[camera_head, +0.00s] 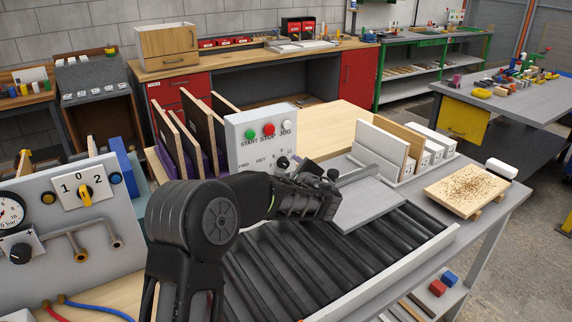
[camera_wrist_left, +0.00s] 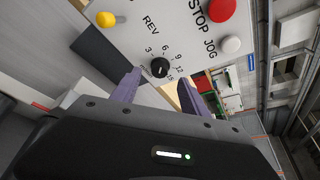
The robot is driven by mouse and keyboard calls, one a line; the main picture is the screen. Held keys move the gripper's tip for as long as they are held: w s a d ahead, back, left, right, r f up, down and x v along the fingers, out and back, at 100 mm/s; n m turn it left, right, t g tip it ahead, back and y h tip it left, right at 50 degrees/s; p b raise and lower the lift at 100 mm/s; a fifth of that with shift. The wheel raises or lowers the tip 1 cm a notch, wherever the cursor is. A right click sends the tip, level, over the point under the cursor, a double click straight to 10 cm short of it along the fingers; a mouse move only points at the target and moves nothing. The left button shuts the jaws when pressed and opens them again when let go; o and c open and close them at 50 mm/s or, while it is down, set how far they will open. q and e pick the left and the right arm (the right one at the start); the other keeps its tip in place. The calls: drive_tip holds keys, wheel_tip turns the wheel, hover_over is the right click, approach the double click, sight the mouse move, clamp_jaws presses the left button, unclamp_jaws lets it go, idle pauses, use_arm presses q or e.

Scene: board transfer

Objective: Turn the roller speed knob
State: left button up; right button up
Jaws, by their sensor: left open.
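The roller speed knob (camera_wrist_left: 160,67) is a small round black knob with a white mark, on the pale front of the control box (camera_head: 245,133). In the head view the knob (camera_head: 282,162) shows just above my left arm. My left gripper (camera_wrist_left: 160,82) is open and empty. Its two purple-grey fingers point at the panel, with the knob between and just beyond their tips in the picture. I cannot tell whether they touch it. In the head view the fingertips are hard to make out. My right gripper is not in view.
Green, red and white buttons (camera_head: 268,130) sit above the knob; a yellow selector (camera_wrist_left: 105,19) is beside REV. Black rollers (camera_head: 290,265) run below my arm. A grey board (camera_head: 365,203) lies on them. Upright boards (camera_head: 185,135) stand left of the box.

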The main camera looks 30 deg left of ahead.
sight(285, 164)
use_arm(q)
drive_tip(key=shift+p+x, duration=0.5)
drive_tip(key=shift+x, duration=1.9)
drive_tip(key=shift+s, duration=0.1)
drive_tip(key=shift+c, duration=0.2)
clamp_jaws()
